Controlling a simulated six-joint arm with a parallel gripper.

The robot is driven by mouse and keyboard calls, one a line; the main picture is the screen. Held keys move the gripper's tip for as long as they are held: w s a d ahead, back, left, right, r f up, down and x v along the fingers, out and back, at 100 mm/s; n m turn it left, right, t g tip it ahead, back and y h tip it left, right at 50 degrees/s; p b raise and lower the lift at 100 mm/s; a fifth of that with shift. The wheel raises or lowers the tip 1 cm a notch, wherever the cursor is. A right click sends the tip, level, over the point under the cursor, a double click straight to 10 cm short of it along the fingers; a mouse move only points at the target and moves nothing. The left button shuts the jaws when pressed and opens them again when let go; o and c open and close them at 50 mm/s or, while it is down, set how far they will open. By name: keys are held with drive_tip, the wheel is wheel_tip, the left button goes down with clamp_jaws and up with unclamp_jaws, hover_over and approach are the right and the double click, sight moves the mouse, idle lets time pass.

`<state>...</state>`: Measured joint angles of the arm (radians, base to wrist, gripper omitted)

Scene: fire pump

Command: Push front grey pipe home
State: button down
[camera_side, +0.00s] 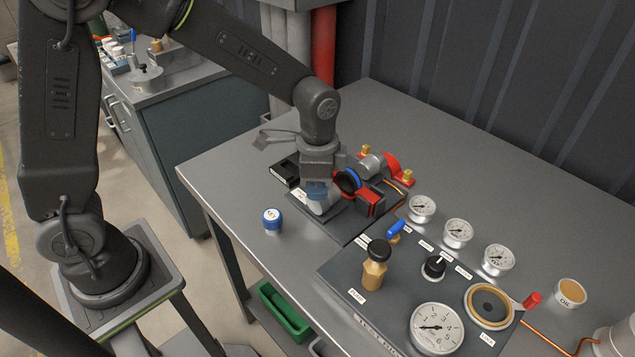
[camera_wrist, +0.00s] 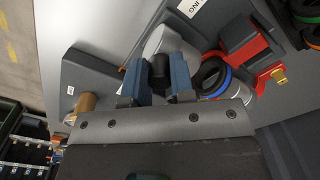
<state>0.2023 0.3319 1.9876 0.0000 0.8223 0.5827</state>
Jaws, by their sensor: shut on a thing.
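The front grey pipe (camera_side: 325,206) is a short light-grey piece at the front of the pump, partly hidden under my gripper (camera_side: 318,190). In the wrist view the pipe shows as a pale rounded end (camera_wrist: 166,40) beyond my blue fingertips (camera_wrist: 160,75). My gripper is shut on the pipe, with a dark part between the fingers. The red pump (camera_side: 372,199) with a blue ring (camera_side: 348,180) and a black ring sits just right of the gripper. Whether the pipe touches the pump port is hidden from the side view.
A blue-topped jar (camera_side: 272,220) stands on the bench to the left. The gauge panel (camera_side: 340,272) with a brass-and-black handle (camera_side: 376,262) is in front. Small gauges (camera_side: 458,232) stand to the right. The bench's back right is clear.

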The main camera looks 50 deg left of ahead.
sight(334, 184)
drive_tip(key=shift+w, duration=2.2)
drive_tip(key=shift+r, duration=0.1)
drive_tip(key=c, duration=1)
unclamp_jaws()
wheel_tip(334, 184, up, 14)
drive_tip(key=shift+f, duration=0.15)
